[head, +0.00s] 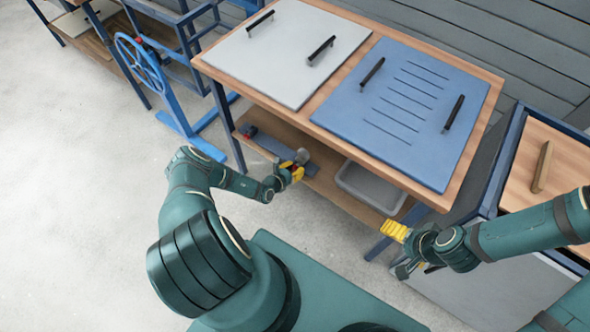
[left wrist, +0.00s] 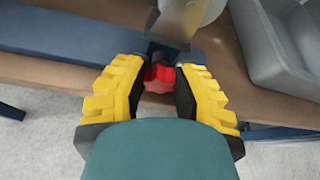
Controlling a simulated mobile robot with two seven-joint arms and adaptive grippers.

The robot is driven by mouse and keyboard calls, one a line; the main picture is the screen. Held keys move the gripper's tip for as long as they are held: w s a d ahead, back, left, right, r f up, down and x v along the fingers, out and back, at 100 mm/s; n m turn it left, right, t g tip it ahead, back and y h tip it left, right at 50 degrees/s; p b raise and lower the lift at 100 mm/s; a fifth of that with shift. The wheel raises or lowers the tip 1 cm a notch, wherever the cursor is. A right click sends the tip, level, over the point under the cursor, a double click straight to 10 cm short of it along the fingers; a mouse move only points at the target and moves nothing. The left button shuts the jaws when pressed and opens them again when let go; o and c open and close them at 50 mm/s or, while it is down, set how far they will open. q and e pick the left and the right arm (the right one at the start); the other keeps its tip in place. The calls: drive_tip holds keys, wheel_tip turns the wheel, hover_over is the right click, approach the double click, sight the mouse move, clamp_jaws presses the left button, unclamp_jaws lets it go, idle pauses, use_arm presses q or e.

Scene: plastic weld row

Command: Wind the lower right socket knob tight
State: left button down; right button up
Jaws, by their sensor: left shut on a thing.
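In the left wrist view, a red lobed knob (left wrist: 159,78) sits between the yellow-padded fingers of my left gripper (left wrist: 159,90), which is shut on it. The knob is at the front of a dark blue bar (left wrist: 60,47) on the wooden lower shelf. A grey metal socket part (left wrist: 176,22) rises just behind the knob. In the head view my left gripper (head: 293,170) is at the front edge of that shelf and hides the knob. My right gripper (head: 410,250) is near the table's front right leg, its fingers apart, with nothing seen between them.
A grey bin (head: 372,187) stands on the shelf right of the bar. A second red knob (head: 248,130) shows at the bar's left end. The tabletop (head: 345,80) overhangs the shelf. A blue handwheel stand (head: 142,65) is at the left. Open floor lies in front.

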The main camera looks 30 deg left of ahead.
use_arm(q)
drive_tip(key=shift+r, duration=0.1)
drive_tip(key=c, duration=0.7)
unclamp_jaws()
drive_tip(key=v, duration=1.2)
